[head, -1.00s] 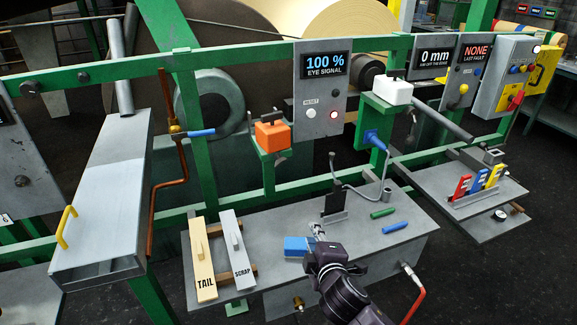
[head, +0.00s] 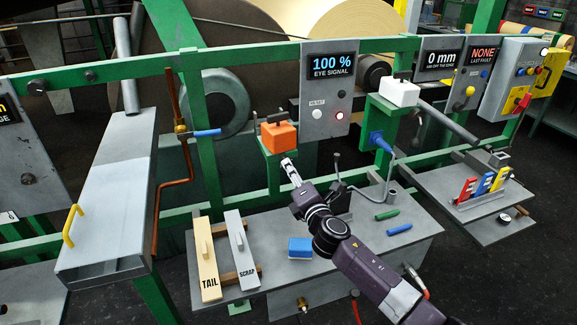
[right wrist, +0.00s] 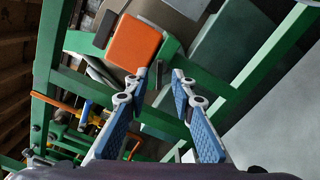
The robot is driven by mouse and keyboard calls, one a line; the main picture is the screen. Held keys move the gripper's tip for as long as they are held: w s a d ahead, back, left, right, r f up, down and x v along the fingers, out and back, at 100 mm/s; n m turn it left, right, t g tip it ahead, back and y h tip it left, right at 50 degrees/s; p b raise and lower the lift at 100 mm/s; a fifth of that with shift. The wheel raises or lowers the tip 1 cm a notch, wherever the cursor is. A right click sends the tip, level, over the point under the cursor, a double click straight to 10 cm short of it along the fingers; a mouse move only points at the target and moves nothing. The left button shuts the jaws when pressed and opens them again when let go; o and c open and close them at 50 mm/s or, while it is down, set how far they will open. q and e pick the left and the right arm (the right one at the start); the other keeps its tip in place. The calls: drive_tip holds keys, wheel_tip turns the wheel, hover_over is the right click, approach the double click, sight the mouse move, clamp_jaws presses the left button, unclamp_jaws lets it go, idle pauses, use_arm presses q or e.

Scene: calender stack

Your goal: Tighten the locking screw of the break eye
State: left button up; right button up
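Two small sensor-like boxes sit on green brackets on the frame: an orange one (head: 279,138) and a white one (head: 399,93). Each has a small dark handle or screw on top; the orange box's handle (head: 277,117) stands upright. I cannot tell from the pictures which box is the break eye. My right gripper (head: 289,169) is open and empty, just below the orange box and apart from it. In the right wrist view the open fingers (right wrist: 159,76) point up toward the orange box (right wrist: 134,44). My left gripper is not in view.
A grey panel (head: 327,100) reads 100 % eye signal, with a lit red lamp. The grey bench (head: 350,265) below holds a blue block (head: 300,247), green and blue rods, and TAIL and SCRAP pieces. An orange-brown pipe (head: 172,185) stands left. Green frame bars surround the orange box.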

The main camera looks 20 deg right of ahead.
drive_tip(key=shift+w, duration=1.25)
clamp_jaws()
